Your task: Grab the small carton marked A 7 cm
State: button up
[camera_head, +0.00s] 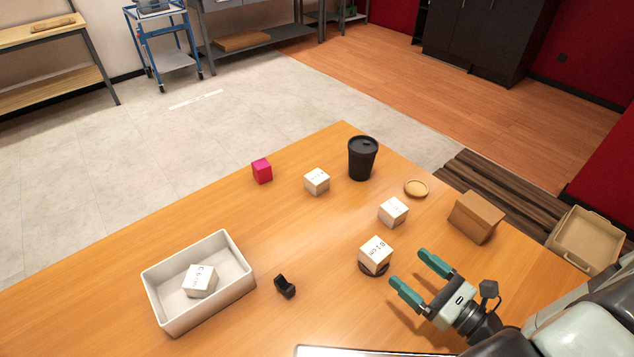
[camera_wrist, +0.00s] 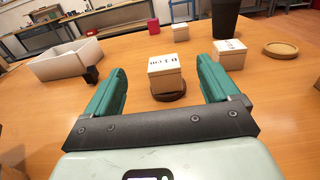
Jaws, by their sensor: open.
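Several small white cartons stand on the wooden table. One carton (camera_head: 375,252) rests on a dark round disc (camera_head: 374,269); its marking seems to end in "cm", but its letter is unclear. Another carton (camera_head: 393,212) stands behind it, and a third (camera_head: 317,181) farther back; their markings are too small to read. A carton marked like "C" (camera_head: 199,280) lies in the white tray. My gripper (camera_head: 408,268) is open and empty, to the right of the carton on the disc. In the wrist view that carton (camera_wrist: 165,75) appears between my fingers (camera_wrist: 161,70), ahead of them.
The white tray (camera_head: 215,309) is at left, with a small black object (camera_head: 285,286) beside it. A pink cube (camera_head: 262,170), a black cup (camera_head: 362,158), a round wooden lid (camera_head: 416,188) and a brown box (camera_head: 476,217) stand farther back.

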notch_tip(320, 180, up, 4)
jog(key=w+a+f+n+g+h, duration=0.1)
jog(key=w+a+g, duration=0.15)
jog(key=w, duration=0.45)
jog(key=w+a+f+g+h, duration=0.1)
jog(key=w+a+f, duration=0.15)
jog(key=w, duration=0.55)
jog(key=w+a+r, duration=0.4)
jog(key=w+a, duration=0.5)
jog(key=a, duration=0.2)
jog(key=h, duration=0.1)
send_near(320, 178)
jog(key=shift+w+a+r+m, duration=0.15)
jog(key=shift+a+r+m, duration=0.15)
jog(key=shift+a+m, duration=0.1)
jog(key=shift+f, duration=0.3)
jog(key=x, duration=1)
jog(key=shift+w+a+f, duration=0.15)
jog(key=shift+w+f, duration=0.15)
jog(key=c, duration=1.1)
